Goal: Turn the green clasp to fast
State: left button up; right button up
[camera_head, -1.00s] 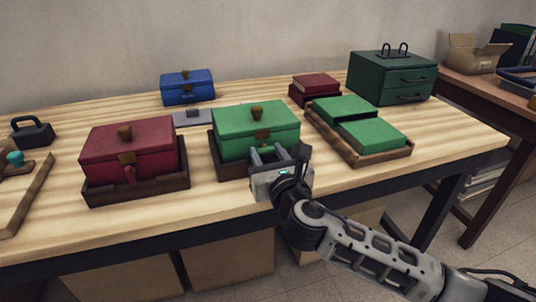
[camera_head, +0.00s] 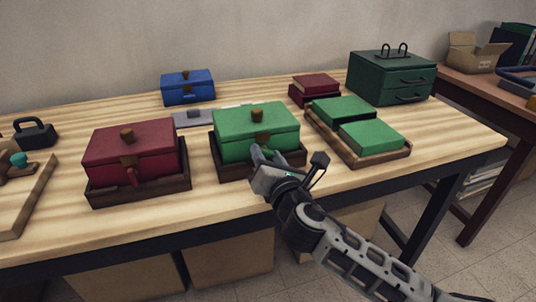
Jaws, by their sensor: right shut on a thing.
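The green box (camera_head: 240,127) sits closed in a dark wooden tray (camera_head: 232,173) at the middle of the table, with a brown knob (camera_head: 257,115) on its lid. Its clasp is on the front face; a brown plate (camera_head: 263,139) shows at the top, and the rest is hidden behind my gripper. My right gripper (camera_head: 262,155) is at the front of the green box, its fingers closed together at the clasp. It is tilted compared with the box front. How the clasp is turned cannot be told. My left gripper is not in view.
A tray with green pieces (camera_head: 372,137) lies to the right. A blue box (camera_head: 187,88) and a dark green drawer chest (camera_head: 390,77) stand behind.

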jog(key=shift+m, duration=0.5)
jog(key=o, duration=1)
jog(key=v, duration=1.6)
jog(key=shift+p, duration=0.4)
